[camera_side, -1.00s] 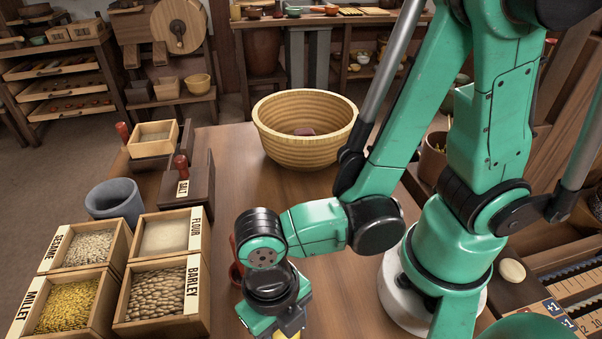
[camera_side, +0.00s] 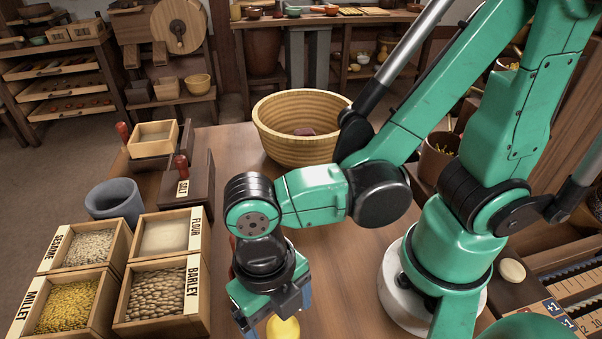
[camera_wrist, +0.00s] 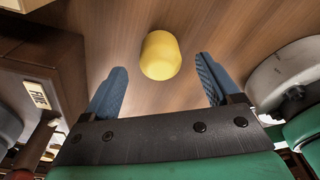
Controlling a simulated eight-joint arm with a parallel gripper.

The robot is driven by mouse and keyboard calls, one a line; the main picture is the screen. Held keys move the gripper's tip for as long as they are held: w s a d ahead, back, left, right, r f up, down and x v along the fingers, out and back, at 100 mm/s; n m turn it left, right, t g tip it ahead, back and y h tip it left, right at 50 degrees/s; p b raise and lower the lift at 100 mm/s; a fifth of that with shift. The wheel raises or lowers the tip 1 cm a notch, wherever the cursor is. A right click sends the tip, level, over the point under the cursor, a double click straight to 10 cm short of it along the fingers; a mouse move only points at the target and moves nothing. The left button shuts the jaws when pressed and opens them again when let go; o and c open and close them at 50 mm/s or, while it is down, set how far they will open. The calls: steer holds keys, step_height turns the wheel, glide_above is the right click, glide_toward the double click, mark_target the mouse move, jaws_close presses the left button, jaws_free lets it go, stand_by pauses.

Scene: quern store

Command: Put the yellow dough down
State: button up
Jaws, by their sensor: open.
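The yellow dough (camera_side: 283,328) is a smooth rounded lump at the bottom edge of the side view, just below my gripper (camera_side: 277,318). In the wrist view the dough (camera_wrist: 160,55) sits on the brown wooden table (camera_wrist: 125,20), beyond and between the tips of my gripper (camera_wrist: 162,82). The two blue fingers stand wide apart, with a clear gap on both sides of the dough. The gripper is open and holds nothing. In the side view the lower part of the dough is cut off by the picture edge.
Labelled wooden boxes of sesame (camera_side: 90,247), flour (camera_side: 165,235), millet (camera_side: 70,303) and barley (camera_side: 157,294) stand to the left. The table between basket and arm is mostly clear.

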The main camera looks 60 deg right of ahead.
mark_target(275, 316)
steer(key=r, duration=0.5)
steer(key=w+r, duration=0.1)
steer(key=r, duration=0.2)
steer(key=shift+d, duration=0.15)
steer(key=w+d+m+t, duration=0.4)
steer(key=d+m, duration=0.4)
steer(key=m, duration=0.8)
steer(key=w+d+r+m+t, duration=0.1)
steer(key=w+d+m+t, duration=0.3)
steer(key=m, duration=1.3)
steer(key=w+d, duration=0.2)
steer(key=d, duration=0.2)
steer(key=shift+w+d+r+t, duration=0.15)
steer(key=shift+w+r+t, duration=0.05)
steer(key=shift+t, duration=0.1)
